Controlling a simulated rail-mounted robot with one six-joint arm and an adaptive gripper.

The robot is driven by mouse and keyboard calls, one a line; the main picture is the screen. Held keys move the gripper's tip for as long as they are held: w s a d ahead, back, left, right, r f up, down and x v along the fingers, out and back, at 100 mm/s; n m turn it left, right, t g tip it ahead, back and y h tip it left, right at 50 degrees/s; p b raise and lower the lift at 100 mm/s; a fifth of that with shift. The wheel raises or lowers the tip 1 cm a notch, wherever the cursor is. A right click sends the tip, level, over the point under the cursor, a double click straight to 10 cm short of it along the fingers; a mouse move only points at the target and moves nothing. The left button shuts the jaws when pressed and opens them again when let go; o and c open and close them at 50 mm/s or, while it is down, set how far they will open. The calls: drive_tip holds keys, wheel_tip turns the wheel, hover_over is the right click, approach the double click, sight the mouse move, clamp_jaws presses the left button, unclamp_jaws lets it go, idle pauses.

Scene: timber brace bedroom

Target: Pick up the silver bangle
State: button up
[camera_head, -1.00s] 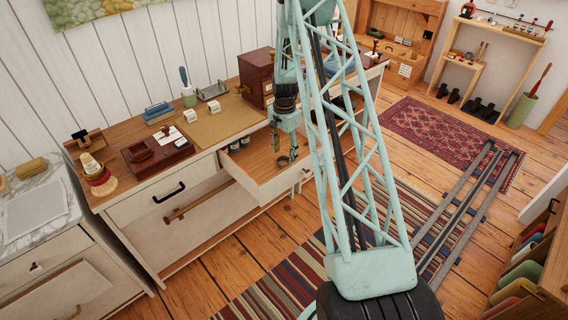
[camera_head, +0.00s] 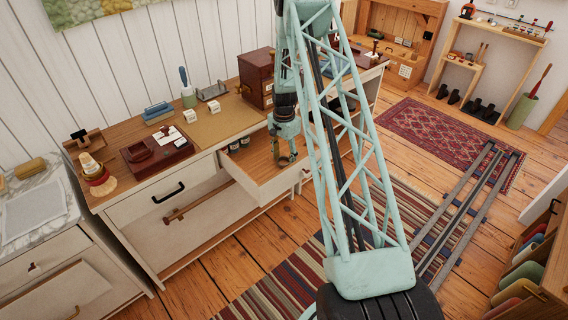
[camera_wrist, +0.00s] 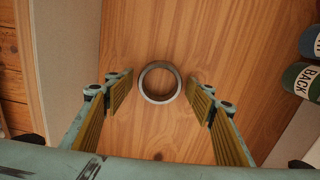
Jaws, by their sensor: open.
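The silver bangle (camera_wrist: 160,99) is a plain grey ring lying flat on the wooden bottom of an open drawer (camera_head: 262,182), which also fills most of the wrist view (camera_wrist: 165,35). In the wrist view my gripper (camera_wrist: 161,92) is open, with one ribbed yellow-brown finger pad on each side of the bangle and a gap on both sides. In the head view my gripper (camera_head: 283,161) points down into the drawer. The bangle cannot be made out there, hidden by the gripper.
The drawer's side wall (camera_wrist: 42,60) runs along the left. Above the drawer, the dresser top (camera_head: 215,125) holds a red-brown box (camera_head: 157,152) and a small drawer cabinet (camera_head: 256,78).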

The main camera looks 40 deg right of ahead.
drive_tip(key=shift+c, duration=0.7)
drive_tip(key=c, duration=0.8)
drive_tip(key=shift+r+p, duration=0.7)
drive_tip(key=shift+r, duration=4.3)
